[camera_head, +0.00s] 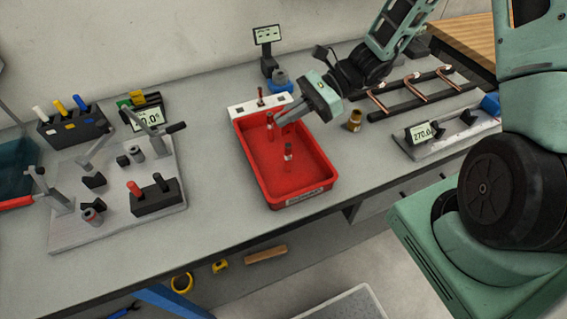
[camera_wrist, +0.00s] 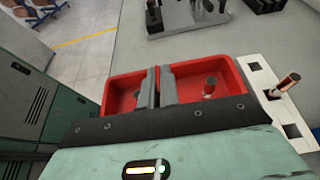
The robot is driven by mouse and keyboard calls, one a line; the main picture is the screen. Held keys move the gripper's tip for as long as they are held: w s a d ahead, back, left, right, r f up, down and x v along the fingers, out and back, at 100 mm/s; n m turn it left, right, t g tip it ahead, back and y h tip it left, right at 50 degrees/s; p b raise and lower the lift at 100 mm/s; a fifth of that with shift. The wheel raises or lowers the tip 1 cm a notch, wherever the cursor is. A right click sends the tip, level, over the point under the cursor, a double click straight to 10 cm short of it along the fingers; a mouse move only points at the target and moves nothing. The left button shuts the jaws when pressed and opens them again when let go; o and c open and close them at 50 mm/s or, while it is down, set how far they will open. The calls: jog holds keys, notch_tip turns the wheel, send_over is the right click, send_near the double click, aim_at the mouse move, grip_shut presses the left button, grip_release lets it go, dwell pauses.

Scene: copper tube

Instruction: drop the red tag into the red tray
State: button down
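The red tray (camera_head: 318,178) lies on the bench in the middle of the head view. It also shows in the wrist view (camera_wrist: 122,88), beyond my fingers. My gripper (camera_head: 279,121) points down over the tray's far half. Its two fingers (camera_wrist: 158,88) are close together, with a narrow gap. I cannot tell whether something thin is between them. I cannot make out a separate red tag.
A brass-coloured cup (camera_head: 355,121) stands right of the tray. A fixture plate (camera_head: 170,200) is at left, and a copper tube rack (camera_head: 412,92) is at right.

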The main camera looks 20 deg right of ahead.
jog(key=shift+f+b, duration=2.6)
jog(key=shift+f, duration=0.5)
jog(key=c, duration=1.6)
grip_release()
jog(key=shift+o, duration=0.2)
jog(key=b+v, duration=0.1)
jog(key=v, duration=1.6)
jog(key=shift+d+b, duration=0.25)
jog(key=shift+b, duration=0.05)
jog(key=shift+r, duration=0.1)
